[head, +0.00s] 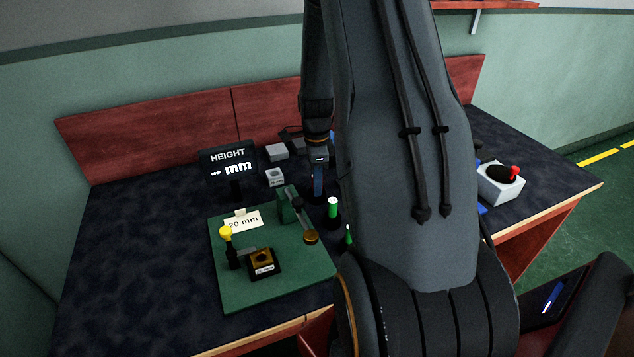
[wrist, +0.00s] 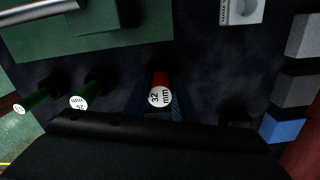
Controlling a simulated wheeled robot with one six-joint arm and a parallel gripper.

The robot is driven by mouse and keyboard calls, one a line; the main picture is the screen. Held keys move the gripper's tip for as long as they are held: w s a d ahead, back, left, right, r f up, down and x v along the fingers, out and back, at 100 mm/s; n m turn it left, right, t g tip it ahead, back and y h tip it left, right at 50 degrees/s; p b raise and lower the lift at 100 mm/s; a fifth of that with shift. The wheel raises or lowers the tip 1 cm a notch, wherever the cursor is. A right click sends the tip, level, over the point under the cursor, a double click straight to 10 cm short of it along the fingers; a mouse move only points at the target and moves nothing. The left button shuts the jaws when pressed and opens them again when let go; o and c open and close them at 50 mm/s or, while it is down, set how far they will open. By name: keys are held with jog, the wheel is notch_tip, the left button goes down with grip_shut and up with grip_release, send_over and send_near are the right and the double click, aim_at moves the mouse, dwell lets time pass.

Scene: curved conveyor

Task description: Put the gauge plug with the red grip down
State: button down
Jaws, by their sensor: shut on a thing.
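The gauge plug with the red grip (wrist: 161,79) shows in the wrist view, its round white end marked "32 mm" facing the camera. My gripper (wrist: 163,106) is shut on it, with blue finger surfaces beside the grip. In the head view my gripper (head: 318,182) points down over the dark bench top, behind the green plate. The plug is not clear there, and its lower end is hidden in both views. I cannot tell whether it touches the bench.
Green-gripped plugs (head: 333,208) (wrist: 87,97) stand close by. A green plate (head: 285,283) carries a gauge stand and a "20 mm" card (head: 243,222). A height display (head: 228,162) and grey blocks (head: 277,151) stand behind. A pale box with a red knob (head: 500,190) is at right.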

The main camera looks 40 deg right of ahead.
jog(key=shift+s+f, duration=0.1)
jog(key=shift+f, duration=0.2)
jog(key=shift+s+a+f, duration=0.1)
jog(key=shift+s+f, duration=0.05)
jog(key=shift+f, duration=0.2)
jog(key=c, duration=1.5)
grip_release()
jog(key=shift+f, duration=0.1)
jog(key=shift+o, duration=0.2)
jog(key=r+b, duration=0.1)
jog(key=r, duration=0.6)
jog(key=r+b, duration=0.1)
jog(key=r, duration=0.5)
jog(key=shift+w+r, duration=0.2)
jog(key=shift+r, duration=0.15)
